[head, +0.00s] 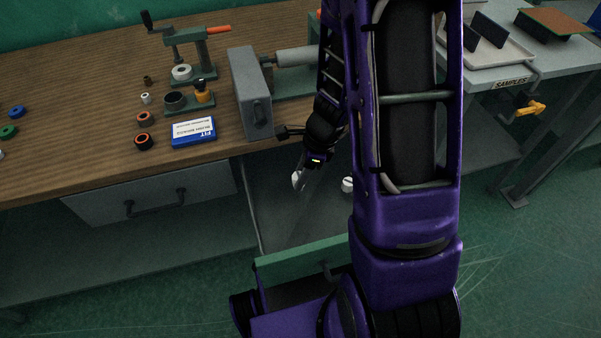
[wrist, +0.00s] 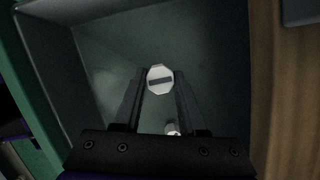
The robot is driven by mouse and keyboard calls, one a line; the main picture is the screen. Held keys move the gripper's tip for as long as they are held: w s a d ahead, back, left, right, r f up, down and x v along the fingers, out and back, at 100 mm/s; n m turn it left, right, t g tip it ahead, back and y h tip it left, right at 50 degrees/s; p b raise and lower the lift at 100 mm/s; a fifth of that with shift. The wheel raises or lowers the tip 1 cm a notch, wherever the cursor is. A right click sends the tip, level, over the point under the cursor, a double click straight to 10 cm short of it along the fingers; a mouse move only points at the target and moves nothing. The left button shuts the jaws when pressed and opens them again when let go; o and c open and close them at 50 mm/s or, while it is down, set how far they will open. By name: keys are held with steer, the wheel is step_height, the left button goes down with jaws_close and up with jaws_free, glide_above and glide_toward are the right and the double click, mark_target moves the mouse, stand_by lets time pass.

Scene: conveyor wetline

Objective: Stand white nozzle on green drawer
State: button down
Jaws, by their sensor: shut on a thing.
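The green drawer is pulled out below the bench; its green front panel (head: 300,259) faces me and shows at the left of the wrist view (wrist: 32,90). My gripper (head: 298,181) reaches down into it, shut on the white nozzle. In the wrist view the nozzle (wrist: 160,79) shows as an octagonal white end with a dark slot, between the fingertips. Whether it touches the drawer floor I cannot tell. A second small white piece (head: 347,185) is in the drawer to the right; it shows between the fingers in the wrist view (wrist: 172,127).
The wooden bench (head: 100,100) edges the drawer's far side. A closed drawer (head: 150,195) is at left. A side table marked SAMPLES (head: 510,82) is at right.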

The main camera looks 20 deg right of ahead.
steer(key=shift+f+b, duration=2.8)
steer(key=shift+f, duration=0.95)
steer(key=shift+f, duration=0.25)
steer(key=c, duration=0.8)
jaws_free()
steer(key=shift+r, duration=0.15)
steer(key=shift+r+p, duration=1.4)
steer(key=shift+p, duration=0.05)
